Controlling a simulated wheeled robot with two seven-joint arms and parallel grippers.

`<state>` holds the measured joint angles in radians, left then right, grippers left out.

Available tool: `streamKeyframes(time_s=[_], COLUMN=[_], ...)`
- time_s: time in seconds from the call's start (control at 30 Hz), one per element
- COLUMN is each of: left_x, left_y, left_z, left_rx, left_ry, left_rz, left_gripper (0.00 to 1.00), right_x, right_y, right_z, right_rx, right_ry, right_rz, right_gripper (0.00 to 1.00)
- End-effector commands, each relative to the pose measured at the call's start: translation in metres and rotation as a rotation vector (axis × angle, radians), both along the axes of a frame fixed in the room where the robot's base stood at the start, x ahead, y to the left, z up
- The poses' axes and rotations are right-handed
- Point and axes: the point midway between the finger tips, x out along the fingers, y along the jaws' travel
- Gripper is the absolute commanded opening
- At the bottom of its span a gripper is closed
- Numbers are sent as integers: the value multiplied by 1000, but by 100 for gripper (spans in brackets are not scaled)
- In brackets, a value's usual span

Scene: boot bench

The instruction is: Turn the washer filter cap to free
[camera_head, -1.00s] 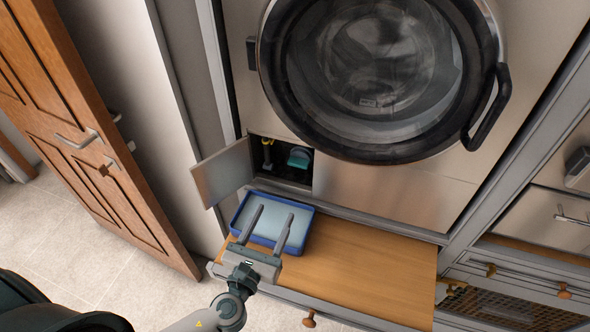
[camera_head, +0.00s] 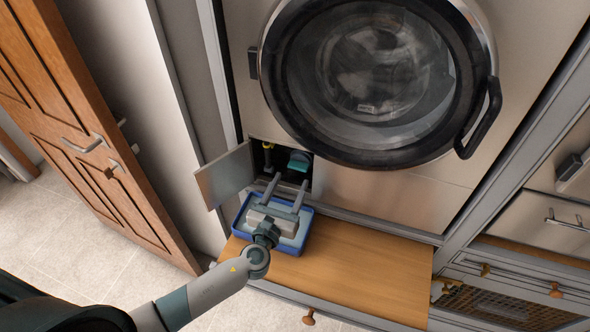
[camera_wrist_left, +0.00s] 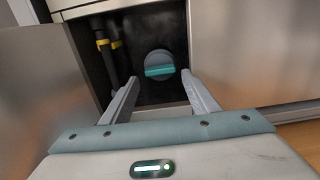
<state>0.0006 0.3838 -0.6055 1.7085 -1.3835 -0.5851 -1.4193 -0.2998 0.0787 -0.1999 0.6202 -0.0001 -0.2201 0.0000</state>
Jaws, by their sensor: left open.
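The washer filter cap (camera_head: 301,160) is a round grey cap with a teal grip bar, set in the dark filter recess low on the washer. In the left wrist view the cap (camera_wrist_left: 159,66) sits ahead, with its bar lying about level. My left gripper (camera_head: 286,189) is open and empty, its fingers pointing at the recess from above the blue tray. In the left wrist view its fingertips (camera_wrist_left: 158,82) frame the cap from below left and right, apparently short of it. My right gripper is not in view.
The small hatch door (camera_head: 224,176) stands open left of the recess. Yellow-marked hoses (camera_wrist_left: 110,45) run inside, left of the cap. A blue tray (camera_head: 238,219) lies under my gripper on a wooden shelf (camera_head: 365,270), which is clear to the right.

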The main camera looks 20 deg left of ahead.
Motion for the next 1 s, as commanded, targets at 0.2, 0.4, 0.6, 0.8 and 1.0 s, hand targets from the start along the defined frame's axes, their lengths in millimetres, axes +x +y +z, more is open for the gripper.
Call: streamKeyframes(time_s=[0.2,0.4,0.6,0.8,1.0], left_x=[34,48,51,50,50], left_y=[-2,-2,-2,-2,-2], left_z=[1,0,0,0,0], left_rx=[-1,1,0,-1,-1], left_ry=[0,0,1,0,0], left_rz=[1,0,0,0,0], left_gripper=[55,55,55,45,24], right_x=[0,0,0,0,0], right_y=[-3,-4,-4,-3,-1], right_z=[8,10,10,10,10], right_rx=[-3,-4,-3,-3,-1], right_ry=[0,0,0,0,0], right_rz=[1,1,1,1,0], right_gripper=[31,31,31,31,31])
